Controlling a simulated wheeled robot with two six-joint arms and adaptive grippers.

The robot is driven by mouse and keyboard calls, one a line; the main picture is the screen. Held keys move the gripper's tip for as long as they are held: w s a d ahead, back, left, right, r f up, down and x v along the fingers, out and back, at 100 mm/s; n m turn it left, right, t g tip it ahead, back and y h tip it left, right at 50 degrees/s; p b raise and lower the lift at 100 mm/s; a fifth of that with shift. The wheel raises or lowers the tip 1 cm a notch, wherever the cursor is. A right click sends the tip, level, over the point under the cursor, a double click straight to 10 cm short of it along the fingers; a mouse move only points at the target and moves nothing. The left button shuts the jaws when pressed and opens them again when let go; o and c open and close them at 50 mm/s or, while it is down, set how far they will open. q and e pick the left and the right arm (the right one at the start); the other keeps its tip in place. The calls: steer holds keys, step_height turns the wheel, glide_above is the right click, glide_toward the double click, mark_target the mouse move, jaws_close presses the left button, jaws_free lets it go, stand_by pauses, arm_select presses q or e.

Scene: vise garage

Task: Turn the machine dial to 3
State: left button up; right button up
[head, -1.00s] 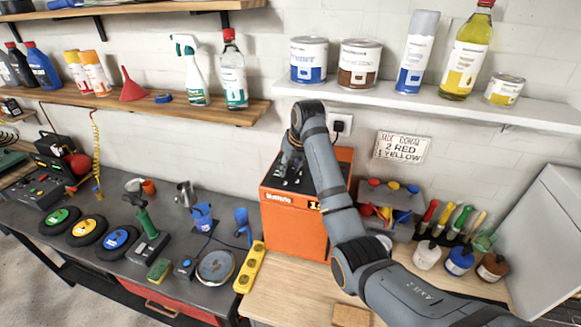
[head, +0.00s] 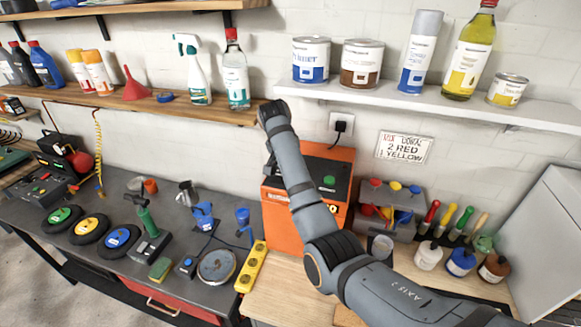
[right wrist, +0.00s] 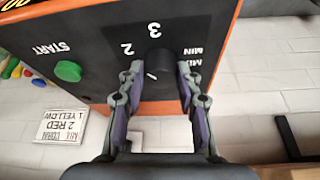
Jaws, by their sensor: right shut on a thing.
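The orange machine (head: 282,215) stands on the wooden bench with a dark top panel. The right wrist view shows this panel (right wrist: 100,25) upside down, with a green START button (right wrist: 68,71) and the markings MIN, 2 and 3. The round black dial (right wrist: 161,62) has a white mark on the lower-left of its face in that view, not facing the 3. My right gripper (right wrist: 160,76) is shut on the dial, one finger on each side. In the head view, my right arm hides the dial and gripper. My left gripper is not in view.
A shelf with paint cans (head: 311,60) and bottles hangs above the machine. A sign (head: 403,148) is on the wall to the right.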

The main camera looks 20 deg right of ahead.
steer(key=m+g+h, duration=0.1)
steer(key=m, duration=0.2)
steer(key=shift+w+a+m, duration=0.1)
steer(key=shift+m, duration=0.2)
steer(key=shift+m+g, duration=0.8)
steer(key=shift+m, duration=1)
steer(key=o, duration=1.1)
steer(key=shift+o, duration=0.2)
steer(key=shift+w, duration=0.1)
steer(key=v, duration=1.1)
steer(key=shift+a+r, duration=0.35)
